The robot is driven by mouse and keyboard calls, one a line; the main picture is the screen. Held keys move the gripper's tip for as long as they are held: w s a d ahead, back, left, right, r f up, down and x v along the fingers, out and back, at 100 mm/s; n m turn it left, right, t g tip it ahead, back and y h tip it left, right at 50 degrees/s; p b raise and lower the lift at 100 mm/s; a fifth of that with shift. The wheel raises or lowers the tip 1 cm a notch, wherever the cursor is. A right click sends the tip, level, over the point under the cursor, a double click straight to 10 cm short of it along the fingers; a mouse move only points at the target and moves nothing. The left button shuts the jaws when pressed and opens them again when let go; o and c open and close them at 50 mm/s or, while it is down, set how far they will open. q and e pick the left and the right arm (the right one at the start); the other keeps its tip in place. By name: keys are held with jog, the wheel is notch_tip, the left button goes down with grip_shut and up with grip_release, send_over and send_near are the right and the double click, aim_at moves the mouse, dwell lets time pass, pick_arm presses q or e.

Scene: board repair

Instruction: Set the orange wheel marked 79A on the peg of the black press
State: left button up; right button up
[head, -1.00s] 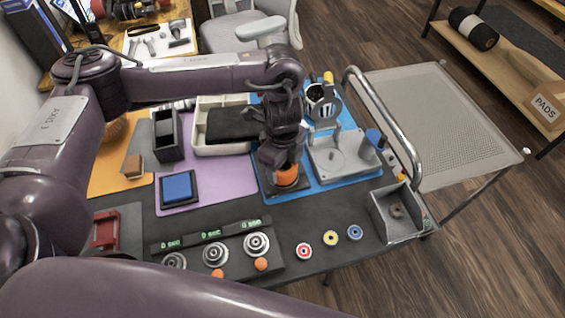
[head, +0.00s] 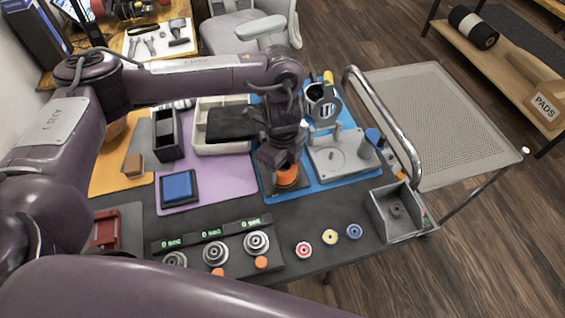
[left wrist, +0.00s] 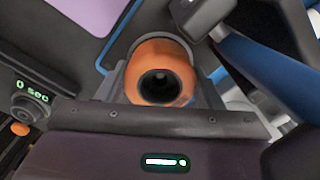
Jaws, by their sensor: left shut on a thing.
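The orange wheel (head: 287,177) is under my left gripper (head: 277,166), at the left part of the blue mat. The left wrist view shows the wheel (left wrist: 160,58) from above, with a dark round bore. The left gripper (left wrist: 160,84) is shut on it, with a grey finger on each side. A small mark on the wheel is too blurred to read. A dark square base (head: 270,190), which may be the black press, shows under the wheel. The arm hides most of it. I cannot tell whether a peg is inside the bore. My right gripper is not in view.
Right of the wheel, a grey fixture plate (head: 322,170) with upright posts stands on the blue mat (head: 345,180). A grey bin (head: 405,230) is at the right edge. Three small coloured wheels, including a red one (head: 303,249), lie in front, beside dials with green displays.

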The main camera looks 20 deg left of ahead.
pick_arm(q)
jog(key=o, duration=1.2)
jog(key=shift+c, duration=0.2)
jog(key=shift+o, duration=0.2)
jog(key=shift+o, duration=1.3)
jog(key=shift+r+p, duration=3.5)
jog(key=shift+p, duration=0.25)
